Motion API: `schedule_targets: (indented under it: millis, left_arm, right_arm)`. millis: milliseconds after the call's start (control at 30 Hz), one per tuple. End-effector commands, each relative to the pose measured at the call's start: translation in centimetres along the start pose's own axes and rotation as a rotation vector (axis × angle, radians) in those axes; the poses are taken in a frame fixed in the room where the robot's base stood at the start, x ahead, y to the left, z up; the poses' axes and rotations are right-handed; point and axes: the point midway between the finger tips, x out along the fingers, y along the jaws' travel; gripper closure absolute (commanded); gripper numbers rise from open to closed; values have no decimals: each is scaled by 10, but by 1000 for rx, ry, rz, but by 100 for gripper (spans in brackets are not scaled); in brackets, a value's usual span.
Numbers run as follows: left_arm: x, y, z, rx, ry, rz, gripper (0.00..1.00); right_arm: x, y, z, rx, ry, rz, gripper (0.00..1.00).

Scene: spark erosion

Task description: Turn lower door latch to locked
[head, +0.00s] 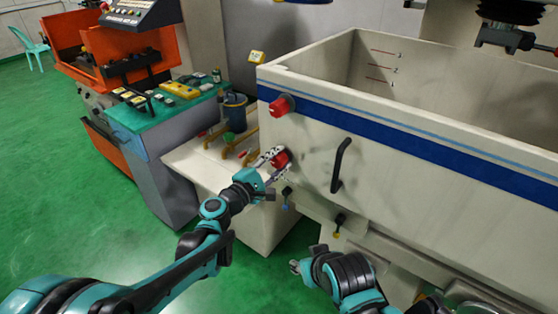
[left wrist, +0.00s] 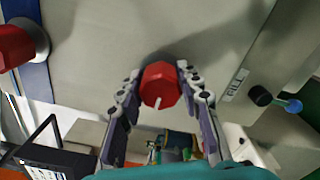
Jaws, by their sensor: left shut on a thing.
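The lower door latch (head: 281,159) is a red knob on the front of the pale machine tank, near its left edge. My left gripper (head: 275,163) is at this knob, with its fingers on either side. In the left wrist view the red knob (left wrist: 160,80) sits between the fingertips (left wrist: 160,88), and a short white mark on it points down and slightly left. The fingers partly hide the knob in the head view. My right gripper (head: 297,266) is low in the middle, apart from the machine; its fingers are too small to read.
An upper red knob (head: 281,106) sits above on the tank's blue stripe. A black door handle (head: 341,165) is to the right. Small levers with blue (head: 285,206) and yellow (head: 337,234) tips hang below. A cluttered bench (head: 165,115) stands left; the green floor there is open.

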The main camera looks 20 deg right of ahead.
Motion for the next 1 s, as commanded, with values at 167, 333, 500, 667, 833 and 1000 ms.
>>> schedule_targets:
  millis: [167,333,500,667,833,1000]
  left_arm:
    - [0,0,0,0,0,0,49]
    - [0,0,0,0,0,0,44]
    - [-1,0,0,1,0,0,44]
    - [-18,0,-1,1,2,1,44]
    - [-55,0,-1,1,3,2,44]
    - [-90,0,-1,1,3,1,44]
  right_arm:
    - [0,0,0,0,0,0,60]
    - [0,0,0,0,0,0,60]
    - [0,0,0,0,0,0,60]
    - [0,0,0,0,0,0,60]
    - [0,0,0,0,0,0,60]
    - [0,0,0,0,0,0,60]
